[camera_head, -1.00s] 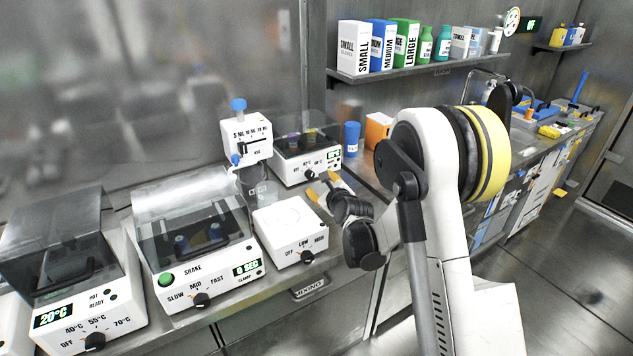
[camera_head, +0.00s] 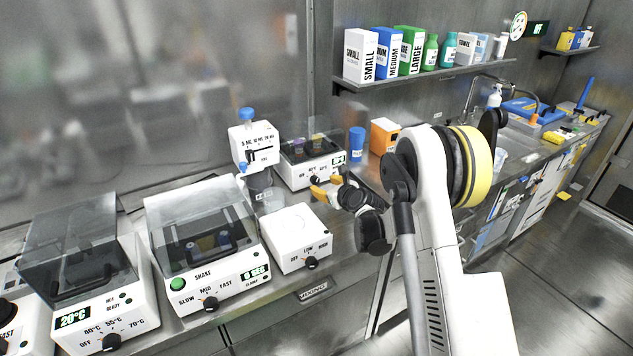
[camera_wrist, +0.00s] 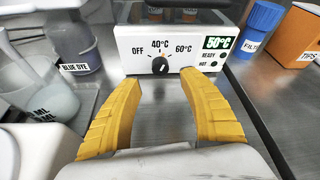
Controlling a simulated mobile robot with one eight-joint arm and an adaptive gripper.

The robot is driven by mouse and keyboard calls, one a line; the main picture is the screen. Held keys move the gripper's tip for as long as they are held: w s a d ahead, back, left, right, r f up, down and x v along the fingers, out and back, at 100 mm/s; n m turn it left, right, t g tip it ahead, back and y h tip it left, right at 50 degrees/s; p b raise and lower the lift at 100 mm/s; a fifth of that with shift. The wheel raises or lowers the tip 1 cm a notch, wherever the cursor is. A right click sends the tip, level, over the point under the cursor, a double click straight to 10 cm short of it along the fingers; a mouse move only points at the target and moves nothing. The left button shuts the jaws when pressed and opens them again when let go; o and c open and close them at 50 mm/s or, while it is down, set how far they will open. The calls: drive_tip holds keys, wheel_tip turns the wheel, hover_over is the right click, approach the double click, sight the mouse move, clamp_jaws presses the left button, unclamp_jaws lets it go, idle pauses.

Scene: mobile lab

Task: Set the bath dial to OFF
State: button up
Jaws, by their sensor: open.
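In the wrist view, a white unit with a green 50°C display has a black dial (camera_wrist: 160,66) on its front. The dial is marked OFF at left, 40°C at top and 60°C at right.
A blue dye bottle (camera_wrist: 75,45) stands left of the unit. A blue filter bottle (camera_wrist: 257,28) and an orange tips box (camera_wrist: 298,40) stand right. The white box with LOW and HIGH marks (camera_head: 297,237), shaker (camera_head: 222,290) and 20°C unit (camera_head: 95,322) line the front bench.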

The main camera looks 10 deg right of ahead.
sight(316, 181)
drive_tip(key=b+x, duration=0.2)
drive_tip(key=x, duration=0.5)
drive_tip(key=shift+w+f, duration=0.1)
drive_tip(key=shift+w, duration=0.1)
clamp_jaws()
drive_tip(key=shift+a+f+n+h+b, duration=0.15)
drive_tip(key=shift+n+h+b, duration=0.25)
drive_tip(key=shift+n, duration=0.4)
drive_tip(key=shift+n+t+h, duration=0.5)
drive_tip(key=shift+n+t, duration=0.1)
drive_tip(key=shift+n, duration=0.1)
unclamp_jaws()
